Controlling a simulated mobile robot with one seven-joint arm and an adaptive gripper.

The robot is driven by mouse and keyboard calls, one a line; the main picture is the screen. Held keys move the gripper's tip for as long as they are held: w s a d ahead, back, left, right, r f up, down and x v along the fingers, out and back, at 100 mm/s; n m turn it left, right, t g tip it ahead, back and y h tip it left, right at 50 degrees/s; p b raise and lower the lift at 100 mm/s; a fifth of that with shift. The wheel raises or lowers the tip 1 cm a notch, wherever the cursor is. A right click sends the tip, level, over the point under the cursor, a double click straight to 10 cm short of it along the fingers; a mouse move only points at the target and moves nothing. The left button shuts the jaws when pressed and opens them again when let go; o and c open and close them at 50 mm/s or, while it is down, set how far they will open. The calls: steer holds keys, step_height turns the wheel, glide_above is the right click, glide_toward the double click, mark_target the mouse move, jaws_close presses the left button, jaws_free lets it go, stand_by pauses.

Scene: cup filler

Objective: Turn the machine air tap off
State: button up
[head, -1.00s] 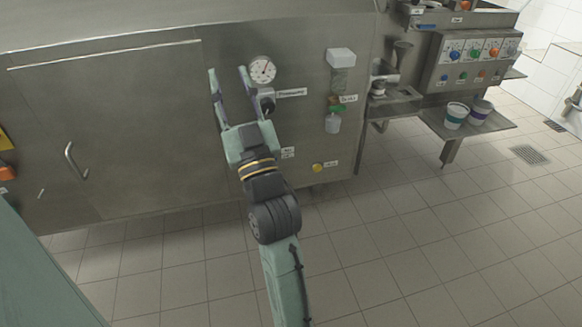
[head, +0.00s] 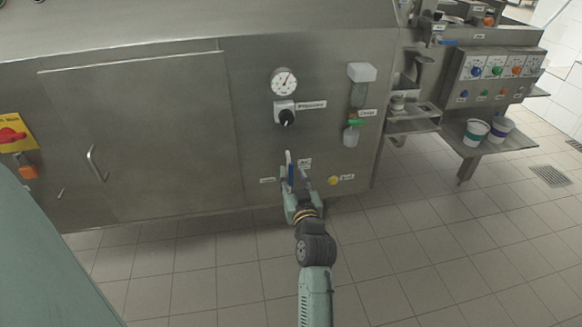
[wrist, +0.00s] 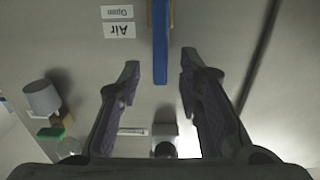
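The air tap's blue lever handle (head: 291,173) stands upright on the lower part of the steel machine front. In the wrist view, which is upside down, the blue lever (wrist: 161,65) runs in from the top edge, beside the labels "Air" (wrist: 120,31) and "Open" (wrist: 117,12). My gripper (head: 297,168) is in front of it, low on the panel. In the wrist view my gripper (wrist: 160,63) is open, with one finger on each side of the lever and visible gaps to both. The tap's body is mostly hidden.
Above the lever are a black knob (head: 287,117) and a round gauge (head: 284,82). To the right are a filter unit (head: 359,97) and a yellow button (head: 333,181). A red switch (head: 12,135) is far left. The floor in front is clear.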

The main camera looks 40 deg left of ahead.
mark_target(292, 171)
steer(key=shift+x, duration=1.7)
jaws_close()
